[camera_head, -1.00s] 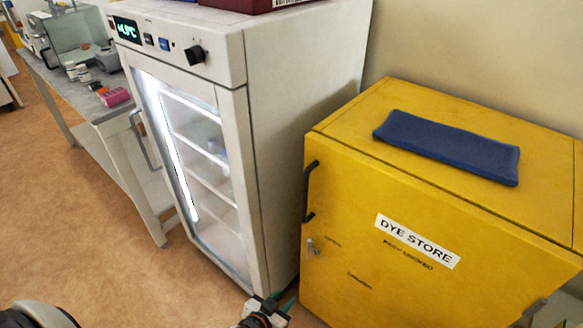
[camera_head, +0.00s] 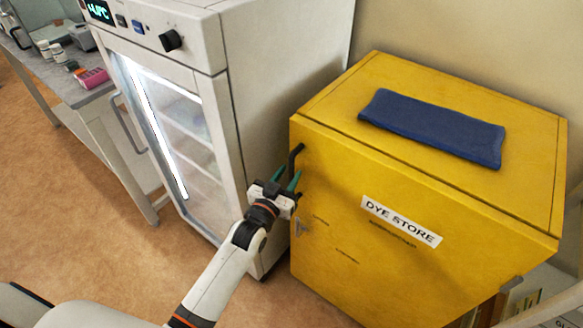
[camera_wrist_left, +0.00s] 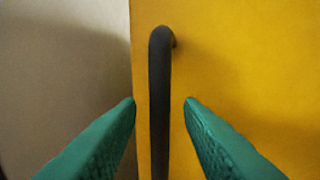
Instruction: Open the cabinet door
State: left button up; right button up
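The yellow cabinet (camera_head: 340,215), labelled "DYE STORE", stands at the right with its door shut. Its black bar handle (camera_head: 294,158) is upright near the door's left edge. In the left wrist view the handle (camera_wrist_left: 160,95) runs vertically between two green fingertips. My left gripper (camera_head: 286,178) is open at the handle, with one finger on either side and a gap to each; it also shows in the left wrist view (camera_wrist_left: 160,103). My right gripper is not in view.
A white glass-door fridge (camera_head: 215,120) stands close to the cabinet's left. A folded blue cloth (camera_head: 432,127) lies on the cabinet top. A grey bench (camera_head: 65,88) with small items is at the far left. Open floor (camera_head: 90,220) lies in front.

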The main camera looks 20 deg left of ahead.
pick_arm(q)
jog(key=shift+w+d, duration=0.2)
jog(key=shift+w, duration=0.95)
grip_shut()
